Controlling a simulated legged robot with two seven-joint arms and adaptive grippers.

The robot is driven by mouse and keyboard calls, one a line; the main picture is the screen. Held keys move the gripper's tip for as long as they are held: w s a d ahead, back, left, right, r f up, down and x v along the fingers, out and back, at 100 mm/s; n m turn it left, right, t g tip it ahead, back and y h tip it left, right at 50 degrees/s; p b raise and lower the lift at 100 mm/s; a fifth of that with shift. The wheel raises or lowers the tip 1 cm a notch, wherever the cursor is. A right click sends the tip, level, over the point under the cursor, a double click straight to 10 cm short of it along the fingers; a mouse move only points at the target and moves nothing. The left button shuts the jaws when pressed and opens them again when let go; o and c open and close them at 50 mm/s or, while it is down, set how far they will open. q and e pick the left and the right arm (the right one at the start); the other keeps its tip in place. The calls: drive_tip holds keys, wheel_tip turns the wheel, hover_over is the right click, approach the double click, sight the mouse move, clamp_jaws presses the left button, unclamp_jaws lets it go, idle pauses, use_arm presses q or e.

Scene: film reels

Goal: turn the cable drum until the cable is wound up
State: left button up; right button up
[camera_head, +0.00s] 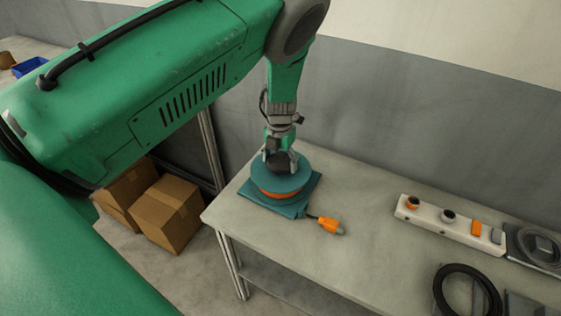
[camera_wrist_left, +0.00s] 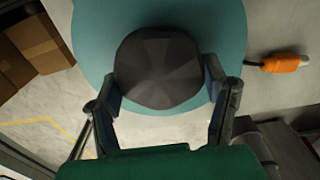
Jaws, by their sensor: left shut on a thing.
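The cable drum (camera_head: 272,186) is teal with orange cable around its core. It stands on a teal base plate (camera_head: 311,187) at the left end of the table. A short piece of cable with an orange plug (camera_head: 329,225) lies on the table just right of the base; the plug also shows in the left wrist view (camera_wrist_left: 285,63). My left gripper (camera_head: 281,165) comes down from above onto the drum. In the left wrist view its two fingers (camera_wrist_left: 168,98) sit on either side of the dark faceted knob (camera_wrist_left: 160,65) on top of the drum. My right gripper is not in view.
A white panel (camera_head: 450,226) with orange and dark parts lies at the table's right, beside a grey coil (camera_head: 540,245). A black ring (camera_head: 466,291) is nearer the front. Cardboard boxes (camera_head: 168,212) stand on the floor at left. The table's middle is clear.

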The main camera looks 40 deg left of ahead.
use_arm(q)
drive_tip(key=shift+n, duration=0.3)
idle(0.4)
drive_tip(key=o, duration=1.7)
drive_tip(key=shift+f, duration=0.1)
drive_tip(key=shift+r, duration=0.25)
wheel_tip(320, 180, up, 11)
drive_tip(key=shift+w+r, duration=0.1)
drive_tip(key=shift+r, duration=0.1)
